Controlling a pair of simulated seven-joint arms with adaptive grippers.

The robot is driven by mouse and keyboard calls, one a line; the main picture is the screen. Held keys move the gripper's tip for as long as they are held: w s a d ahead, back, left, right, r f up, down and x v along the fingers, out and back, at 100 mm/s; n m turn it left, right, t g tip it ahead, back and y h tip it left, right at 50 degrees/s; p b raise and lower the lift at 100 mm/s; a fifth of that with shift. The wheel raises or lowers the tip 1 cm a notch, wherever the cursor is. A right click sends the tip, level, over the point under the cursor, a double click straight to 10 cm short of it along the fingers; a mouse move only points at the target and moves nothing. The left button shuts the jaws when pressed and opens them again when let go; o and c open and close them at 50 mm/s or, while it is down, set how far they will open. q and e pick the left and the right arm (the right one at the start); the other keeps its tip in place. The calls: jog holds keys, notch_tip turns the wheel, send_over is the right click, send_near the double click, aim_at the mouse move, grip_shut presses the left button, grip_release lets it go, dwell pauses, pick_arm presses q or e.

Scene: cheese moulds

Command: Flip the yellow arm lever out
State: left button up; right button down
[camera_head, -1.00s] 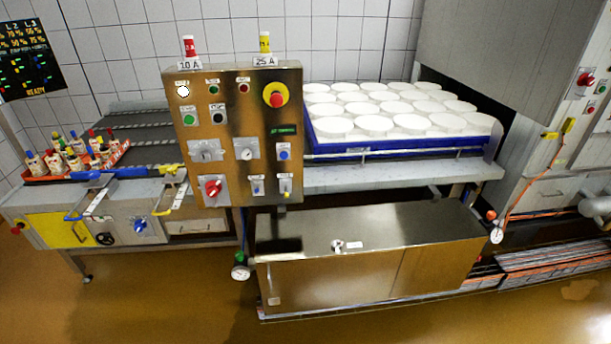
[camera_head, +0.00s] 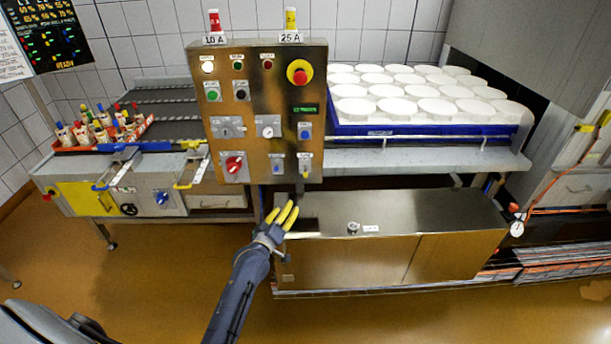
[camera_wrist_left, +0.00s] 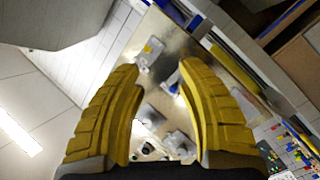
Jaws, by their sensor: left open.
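A swing arm with a yellow end (camera_head: 182,186) sticks out from the front of the left machine, beside a similar arm with a blue end (camera_head: 100,186). A small yellow-tipped switch lever (camera_head: 304,174) is on the lower right of the metal control panel (camera_head: 250,135); it also appears in the wrist view on a pale plate (camera_wrist_left: 150,48). I cannot tell which lever is meant. My left gripper (camera_head: 285,208) is open and empty, just below the panel's lower right part. In the wrist view its yellow fingers (camera_wrist_left: 160,66) stand apart, with the panel beyond them. My right gripper is not in view.
The panel also carries a red rotary switch (camera_head: 234,164), a blue-tipped switch (camera_head: 277,168) and an emergency stop (camera_head: 299,71). A steel cabinet (camera_head: 380,260) stands below and behind my gripper. White moulds (camera_head: 395,108) fill a blue tray on the right. Floor in front is clear.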

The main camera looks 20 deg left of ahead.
pick_arm(q)
notch_tip(320, 180, up, 3)
jog(key=n, duration=0.2)
send_near(305, 172)
jog(key=shift+t, duration=0.3)
jog(key=w, duration=0.3)
jog(key=w+f, duration=0.1)
jog(key=w, duration=0.6)
jog(key=shift+f, duration=0.2)
